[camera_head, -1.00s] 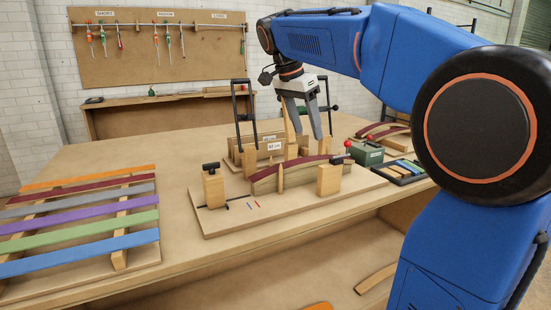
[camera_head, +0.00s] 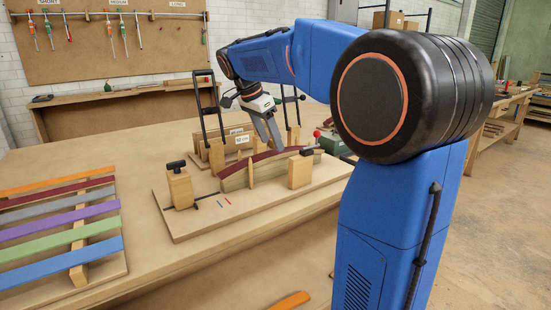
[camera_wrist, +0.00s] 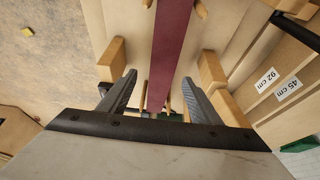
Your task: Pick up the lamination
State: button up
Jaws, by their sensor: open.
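The lamination (camera_head: 236,165) is a dark red curved strip lying along the top of a curved wooden form (camera_head: 236,181) on the jig board. In the wrist view the lamination (camera_wrist: 171,45) runs lengthwise between my fingers. My gripper (camera_head: 268,141) is above the form, with its grey fingers pointing down close to the strip. In the wrist view my gripper (camera_wrist: 158,79) has its fingers apart, one on each side of the strip, with gaps on both sides. The far end of the strip is partly hidden by the fingers and posts in the head view.
Wooden clamp blocks (camera_head: 180,188) (camera_head: 300,171) stand on the jig board (camera_head: 200,226). A rack of coloured strips (camera_head: 60,227) lies at the left. The table (camera_head: 150,272) is clear in front of the board.

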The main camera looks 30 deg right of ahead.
aim_at(276, 152)
jog(key=shift+x, duration=3.1)
jog(key=shift+w, duration=0.15)
jog(key=c, duration=1.2)
